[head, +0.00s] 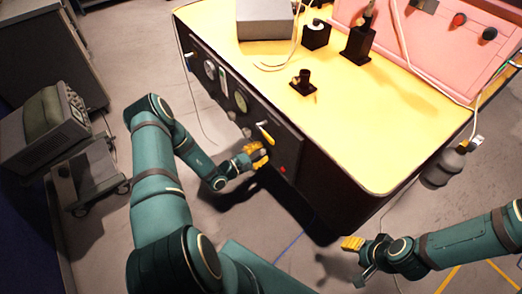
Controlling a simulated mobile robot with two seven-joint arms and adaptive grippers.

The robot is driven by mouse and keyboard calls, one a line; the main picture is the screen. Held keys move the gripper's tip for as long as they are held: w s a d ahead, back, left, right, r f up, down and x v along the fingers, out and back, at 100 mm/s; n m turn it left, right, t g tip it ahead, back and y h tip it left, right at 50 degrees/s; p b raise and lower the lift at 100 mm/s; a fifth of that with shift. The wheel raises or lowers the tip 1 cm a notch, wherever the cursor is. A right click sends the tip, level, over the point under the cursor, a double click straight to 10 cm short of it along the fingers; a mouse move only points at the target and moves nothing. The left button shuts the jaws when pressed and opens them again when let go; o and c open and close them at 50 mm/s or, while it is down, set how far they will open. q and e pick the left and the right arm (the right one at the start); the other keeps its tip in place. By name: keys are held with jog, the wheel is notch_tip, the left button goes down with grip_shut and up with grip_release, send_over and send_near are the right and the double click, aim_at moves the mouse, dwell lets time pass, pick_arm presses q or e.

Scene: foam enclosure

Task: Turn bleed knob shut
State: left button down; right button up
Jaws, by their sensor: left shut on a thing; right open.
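The bleed knob is on the dark front panel (294,150) of the yellow-topped bench. It is mostly covered by my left gripper (259,154), whose yellow fingertips are shut on it at the panel's lower part. The knob's turn angle cannot be made out. A yellow lever handle (265,132) sits just above the fingers, and small grey knobs (233,115) are up and to the left. My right gripper (353,260) is open and empty, over the floor in front of the bench's near corner.
The yellow bench top (400,125) bears a grey box (265,18) and black fittings (303,82). A cart with a monitor (58,125) stands left.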

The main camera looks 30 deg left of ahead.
pick_arm(q)
jog(key=shift+m, duration=0.6)
jog(key=c, duration=0.6)
grip_release()
jog(key=shift+c, duration=0.2)
jog(key=v, duration=1.2)
